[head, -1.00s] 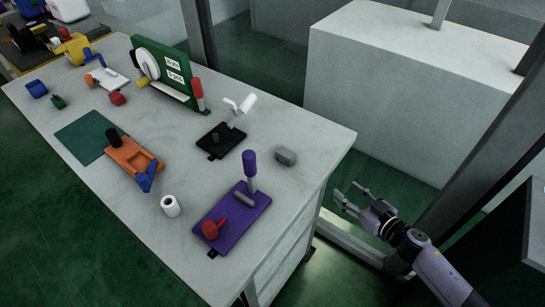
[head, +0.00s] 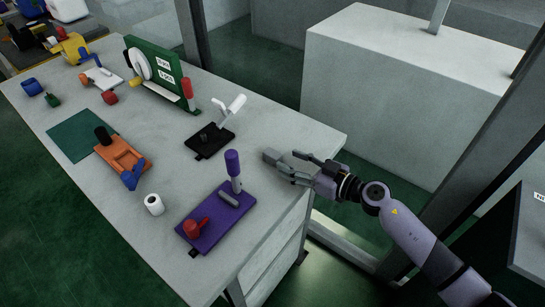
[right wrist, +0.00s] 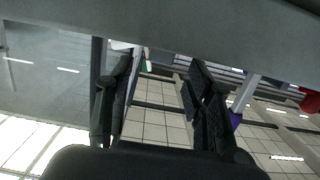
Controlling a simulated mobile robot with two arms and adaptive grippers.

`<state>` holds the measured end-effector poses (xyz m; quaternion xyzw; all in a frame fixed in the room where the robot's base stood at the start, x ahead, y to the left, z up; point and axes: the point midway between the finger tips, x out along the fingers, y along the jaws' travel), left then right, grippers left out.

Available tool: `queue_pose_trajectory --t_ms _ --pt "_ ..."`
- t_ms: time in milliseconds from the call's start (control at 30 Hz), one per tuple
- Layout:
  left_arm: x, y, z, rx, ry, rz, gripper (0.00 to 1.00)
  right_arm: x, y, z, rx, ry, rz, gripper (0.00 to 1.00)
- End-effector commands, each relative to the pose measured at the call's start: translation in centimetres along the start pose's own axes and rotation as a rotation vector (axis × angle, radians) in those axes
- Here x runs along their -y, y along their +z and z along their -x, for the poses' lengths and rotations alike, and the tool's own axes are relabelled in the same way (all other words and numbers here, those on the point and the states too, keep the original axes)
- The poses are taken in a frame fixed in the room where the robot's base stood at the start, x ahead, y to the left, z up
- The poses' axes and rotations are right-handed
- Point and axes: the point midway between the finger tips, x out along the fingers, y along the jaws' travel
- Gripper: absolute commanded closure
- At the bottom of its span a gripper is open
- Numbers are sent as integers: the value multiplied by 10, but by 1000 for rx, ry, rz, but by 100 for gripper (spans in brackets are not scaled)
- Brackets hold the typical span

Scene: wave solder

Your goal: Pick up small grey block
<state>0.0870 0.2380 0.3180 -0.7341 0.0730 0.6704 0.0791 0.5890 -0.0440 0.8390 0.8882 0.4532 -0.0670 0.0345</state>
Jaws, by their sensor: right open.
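The small grey block (head: 271,156) lies on the workbench near its right edge, partly hidden by my right gripper. My right gripper (head: 287,164) reaches in from the right, low over the bench edge, with its fingers spread and pointing left at the block. I cannot tell whether the fingers touch the block or lie on either side of it. In the right wrist view the two dark fingers (right wrist: 160,95) stand apart with open space between them; I cannot make out the block there. My left gripper is not in view.
On the workbench (head: 235,270), a purple fixture (head: 213,228) with an upright handle stands left of and in front of the block. A black clamp base (head: 208,141) is behind it to the left. A white roll (head: 154,204) and orange fixture (head: 122,153) are farther left.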

Motion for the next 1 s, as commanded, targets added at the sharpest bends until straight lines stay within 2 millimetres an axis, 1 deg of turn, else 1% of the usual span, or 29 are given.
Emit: queue_pose_trajectory --t_ms 167,400,500,767,1000 --pt "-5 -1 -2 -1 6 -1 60 0 0 -12 -2 0 -1 52" --pt "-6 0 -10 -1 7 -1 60 1 -1 -48 -2 1 -2 52" --pt "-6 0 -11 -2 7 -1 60 1 -1 -55 -1 1 0 52" --pt "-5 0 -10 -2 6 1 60 1 -1 -57 0 1 -1 52" --pt "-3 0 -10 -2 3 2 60 1 -1 -56 0 1 -1 68"
